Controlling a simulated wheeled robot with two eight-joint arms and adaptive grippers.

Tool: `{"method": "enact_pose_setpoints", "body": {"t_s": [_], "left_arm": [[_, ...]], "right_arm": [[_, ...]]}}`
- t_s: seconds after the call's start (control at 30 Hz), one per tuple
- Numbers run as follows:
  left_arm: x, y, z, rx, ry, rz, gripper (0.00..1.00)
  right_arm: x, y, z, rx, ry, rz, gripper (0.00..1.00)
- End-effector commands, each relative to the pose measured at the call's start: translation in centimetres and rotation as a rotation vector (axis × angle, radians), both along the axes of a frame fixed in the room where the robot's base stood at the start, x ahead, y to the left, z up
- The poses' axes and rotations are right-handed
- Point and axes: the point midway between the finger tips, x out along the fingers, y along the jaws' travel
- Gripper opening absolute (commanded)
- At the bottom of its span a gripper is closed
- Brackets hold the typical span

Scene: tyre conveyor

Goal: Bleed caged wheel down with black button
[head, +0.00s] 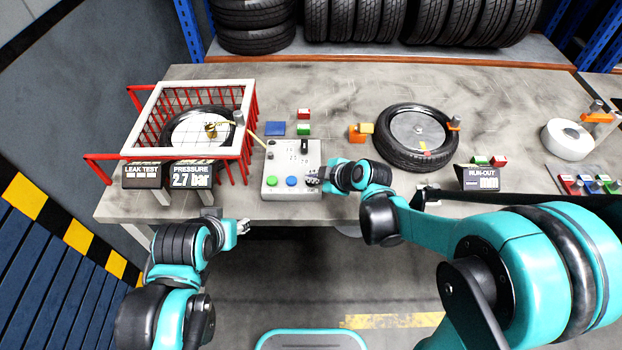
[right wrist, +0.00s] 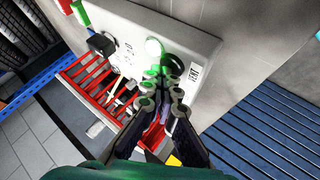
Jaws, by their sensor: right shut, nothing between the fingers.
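The caged wheel (head: 182,128) lies flat inside a red cage with a white rim (head: 245,105). The pressure display (head: 192,176) reads 2.7 bar. The grey control box (head: 272,160) beside the cage has a blue button (head: 269,181), a green button (head: 291,181) and a black knob (head: 304,146). My right gripper (head: 313,178) is shut and empty at the box's front right, right of the green button. In the right wrist view its fingertips (right wrist: 166,72) are over the box face; contact is unclear. My left gripper (head: 243,226) is off the table's front edge.
A second tyre (head: 416,137) lies right of the box, with orange blocks (head: 358,133) beside it. A blue plate (head: 275,128) and small red and green blocks lie behind the box. A run-out display (head: 480,177) stands further right.

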Motion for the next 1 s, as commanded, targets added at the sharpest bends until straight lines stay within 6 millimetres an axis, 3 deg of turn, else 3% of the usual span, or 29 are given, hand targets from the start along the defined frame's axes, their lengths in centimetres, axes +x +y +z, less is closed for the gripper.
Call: {"method": "enact_pose_setpoints", "body": {"t_s": [0.47,1.0], "left_arm": [[0.0,0.0,0.1,0.000,0.000,0.000,0.40],[0.0,0.0,1.6,0.000,0.000,0.000,0.40]], "right_arm": [[0.0,0.0,0.1,0.000,0.001,0.001,0.00],[0.0,0.0,2.0,0.000,0.000,0.000,0.00]]}}
